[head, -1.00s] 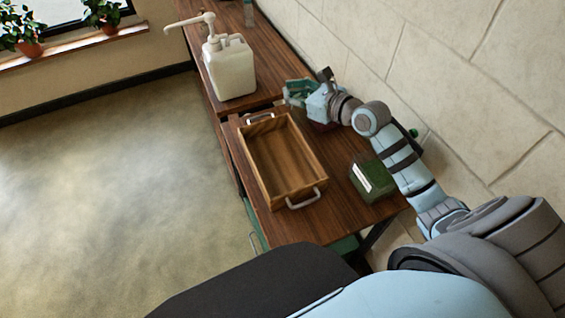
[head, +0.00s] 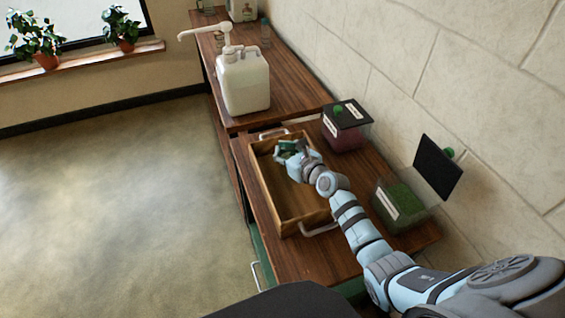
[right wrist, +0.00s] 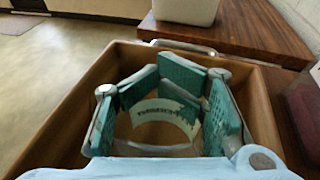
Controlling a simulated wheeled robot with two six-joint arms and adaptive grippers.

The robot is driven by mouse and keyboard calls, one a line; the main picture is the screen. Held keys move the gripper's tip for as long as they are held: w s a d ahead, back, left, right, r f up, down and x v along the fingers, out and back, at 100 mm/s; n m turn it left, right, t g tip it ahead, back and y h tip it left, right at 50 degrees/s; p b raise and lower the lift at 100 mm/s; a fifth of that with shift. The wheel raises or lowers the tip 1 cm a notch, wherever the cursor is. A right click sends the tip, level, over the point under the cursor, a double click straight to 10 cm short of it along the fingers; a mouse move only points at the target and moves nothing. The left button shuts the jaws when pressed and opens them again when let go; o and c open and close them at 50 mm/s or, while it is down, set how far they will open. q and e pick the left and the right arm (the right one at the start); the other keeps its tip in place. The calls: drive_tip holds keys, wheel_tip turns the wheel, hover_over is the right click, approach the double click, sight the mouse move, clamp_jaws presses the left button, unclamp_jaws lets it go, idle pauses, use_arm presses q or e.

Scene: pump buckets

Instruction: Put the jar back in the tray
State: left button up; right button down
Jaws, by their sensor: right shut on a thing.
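The wooden tray (head: 262,187) with metal handles lies on the lower table. My right gripper (head: 285,150) is over the far end of the tray, its arm reaching in from the right. In the right wrist view, its green-padded fingers (right wrist: 160,95) are shut around a clear jar (right wrist: 165,132) with a pale printed label. The tray's walls (right wrist: 68,110) surround the jar and fingers in that view. The jar's base is hidden, so I cannot tell whether it touches the tray floor. In the head view the fingers mostly hide the jar. My left gripper is not in view.
A white pump jug (head: 243,85) stands on the higher table beyond. A dark-lidded box with reddish contents (head: 345,135) is right of the tray. Nearer, a clear box with green contents (head: 402,203) has its black lid (head: 437,167) raised. The wall bounds the right side.

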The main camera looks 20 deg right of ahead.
wheel_tip(320, 180, down, 2)
drive_tip(key=shift+f+b, duration=0.15)
drive_tip(key=shift+b, duration=0.25)
drive_tip(key=shift+s+r, duration=0.15)
drive_tip(key=shift+r, duration=0.1)
drive_tip(key=shift+f, duration=0.2)
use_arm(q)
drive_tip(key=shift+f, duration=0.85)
use_arm(e)
drive_tip(key=c, duration=0.9)
unclamp_jaws()
drive_tip(key=shift+c, duration=0.2)
drive_tip(key=shift+r, duration=0.2)
drive_tip(key=shift+s+d+r+p, duration=0.1)
drive_tip(key=shift+s+r+p, duration=0.1)
drive_tip(key=shift+p, duration=0.35)
drive_tip(key=p+v, duration=0.5)
drive_tip(key=v, duration=0.5)
drive_tip(key=shift+s+r, duration=0.15)
drive_tip(key=shift+s, duration=0.1)
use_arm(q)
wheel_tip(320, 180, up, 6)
use_arm(e)
drive_tip(key=shift+s+d, duration=0.1)
drive_tip(key=shift+s, duration=0.35)
